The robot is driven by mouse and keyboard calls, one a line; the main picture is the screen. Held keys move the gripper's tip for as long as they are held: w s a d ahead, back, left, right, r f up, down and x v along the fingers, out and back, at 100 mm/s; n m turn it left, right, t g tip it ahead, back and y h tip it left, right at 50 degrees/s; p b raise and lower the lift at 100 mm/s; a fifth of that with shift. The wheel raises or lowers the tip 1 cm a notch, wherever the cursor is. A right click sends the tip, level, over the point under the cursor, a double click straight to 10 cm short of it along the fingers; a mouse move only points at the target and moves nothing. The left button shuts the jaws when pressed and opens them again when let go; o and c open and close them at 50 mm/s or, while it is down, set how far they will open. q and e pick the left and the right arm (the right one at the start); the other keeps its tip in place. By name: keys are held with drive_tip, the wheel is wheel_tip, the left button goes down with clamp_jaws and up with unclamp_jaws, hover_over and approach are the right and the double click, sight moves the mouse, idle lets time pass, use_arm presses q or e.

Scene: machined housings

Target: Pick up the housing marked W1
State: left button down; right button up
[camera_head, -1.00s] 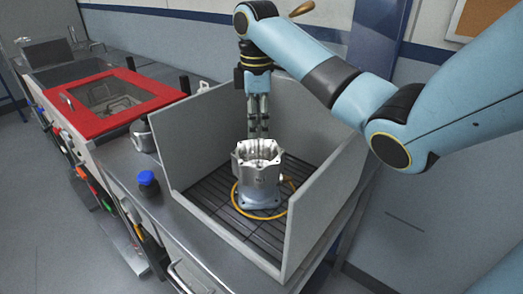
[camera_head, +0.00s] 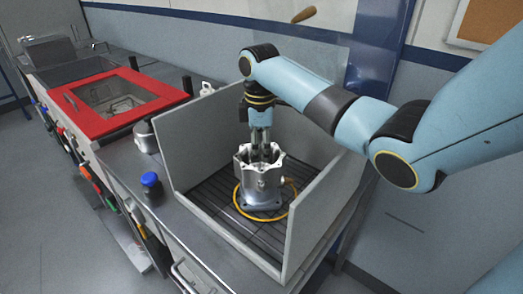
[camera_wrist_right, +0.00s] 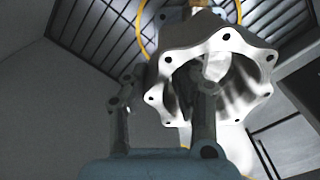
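The grey metal housing (camera_head: 259,188) stands upright on the slatted floor of an open-fronted box, its scalloped, bolt-holed rim facing up. A small mark on its front is too small to read. My right gripper (camera_head: 261,152) points down at the far side of that rim. In the right wrist view, the gripper (camera_wrist_right: 164,92) has its fingers apart. One finger is left of the housing (camera_wrist_right: 225,42) and the other overlaps its opening, with part of the rim between them. I cannot tell if either finger touches. My left gripper is out of view.
Grey panels (camera_head: 188,130) wall the box on several sides, close to my right arm. A yellow cable (camera_head: 239,207) loops around the housing's foot. A red-framed lid (camera_head: 118,103) is farther left.

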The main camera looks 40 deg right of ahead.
clamp_jaws()
drive_tip(key=shift+r, duration=0.1)
